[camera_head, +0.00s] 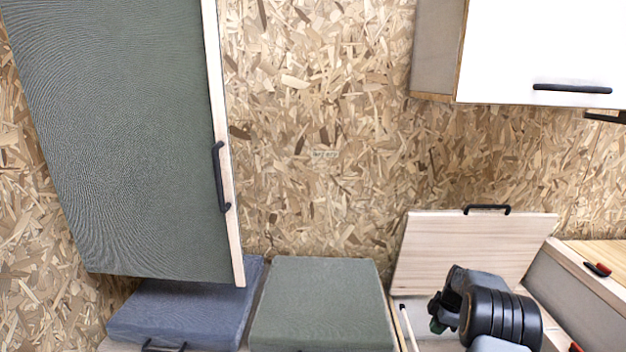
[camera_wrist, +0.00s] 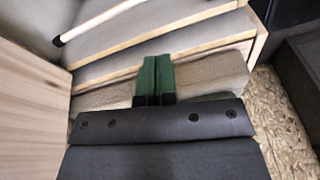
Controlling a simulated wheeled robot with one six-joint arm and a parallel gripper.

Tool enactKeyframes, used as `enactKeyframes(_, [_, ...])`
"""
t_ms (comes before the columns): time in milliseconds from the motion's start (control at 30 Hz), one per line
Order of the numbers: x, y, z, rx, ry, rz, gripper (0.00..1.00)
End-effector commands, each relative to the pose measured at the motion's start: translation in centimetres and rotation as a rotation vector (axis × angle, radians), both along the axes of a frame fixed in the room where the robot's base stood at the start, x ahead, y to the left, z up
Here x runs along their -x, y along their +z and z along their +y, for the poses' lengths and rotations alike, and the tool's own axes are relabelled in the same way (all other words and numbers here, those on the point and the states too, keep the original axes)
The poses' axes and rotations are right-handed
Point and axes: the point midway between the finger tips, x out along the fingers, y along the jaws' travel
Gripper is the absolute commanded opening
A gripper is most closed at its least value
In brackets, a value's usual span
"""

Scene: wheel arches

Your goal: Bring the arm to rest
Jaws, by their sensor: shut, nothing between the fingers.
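My gripper (camera_wrist: 155,78) shows in the wrist view as two green fingers pressed together, with nothing between them. In the head view my arm is folded at the lower right, and a small dark green part of my gripper (camera_head: 437,325) shows at its left side. The gripper is in front of a raised wooden lid (camera_head: 470,255) with a black handle, over an open compartment. Its lower parts are hidden by my arm. In the wrist view the fingers point toward pale surfaces with wooden edges (camera_wrist: 190,45).
A pale rod (camera_head: 407,328) stands left of my arm; it also shows in the wrist view (camera_wrist: 88,22). A green cushion (camera_head: 318,305) and a blue-grey cushion (camera_head: 185,312) lie left. A large green panel (camera_head: 115,140) hangs above. A white cupboard (camera_head: 540,50) is upper right.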

Motion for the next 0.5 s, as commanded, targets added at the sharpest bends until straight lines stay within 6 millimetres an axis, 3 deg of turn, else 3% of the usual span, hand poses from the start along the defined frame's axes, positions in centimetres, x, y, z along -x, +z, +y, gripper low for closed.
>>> enactKeyframes(267, [0.6,6.4,2.5,0.027,-0.101,0.005,0.0])
enactKeyframes(500, [2.4,15.0,5.9,0.059,-0.27,0.0,0.0])
